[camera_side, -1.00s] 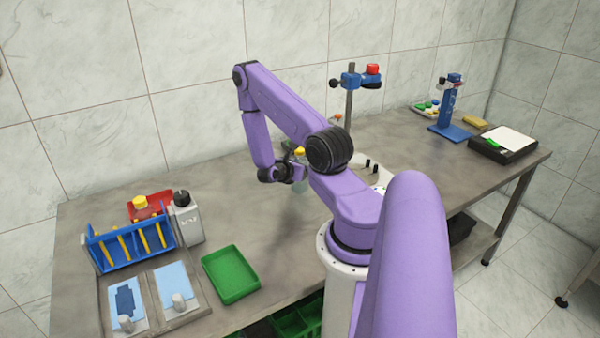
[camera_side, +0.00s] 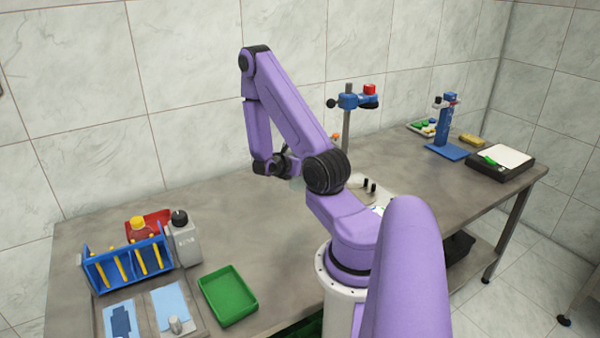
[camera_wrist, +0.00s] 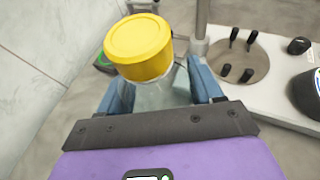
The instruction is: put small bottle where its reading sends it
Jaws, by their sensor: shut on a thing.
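The small bottle (camera_wrist: 155,97) has a clear body and a yellow cap (camera_wrist: 140,45). In the wrist view it stands between the blue fingers of my gripper (camera_wrist: 165,90), which is shut on it. In the side view my gripper (camera_side: 280,166) is over the middle of the bench, left of the clamp stand. There my arm hides most of the bottle; only a faint clear part (camera_side: 297,184) shows below the gripper. No reading is legible in these frames.
A white device with black pegs (camera_wrist: 235,60) is close right of the bottle. The clamp stand (camera_side: 347,125) rises behind my arm. A blue rack (camera_side: 130,272), grey bottle (camera_side: 185,240) and green tray (camera_side: 228,295) stand at left; a scale (camera_side: 500,160) and blue stand (camera_side: 445,135) at right.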

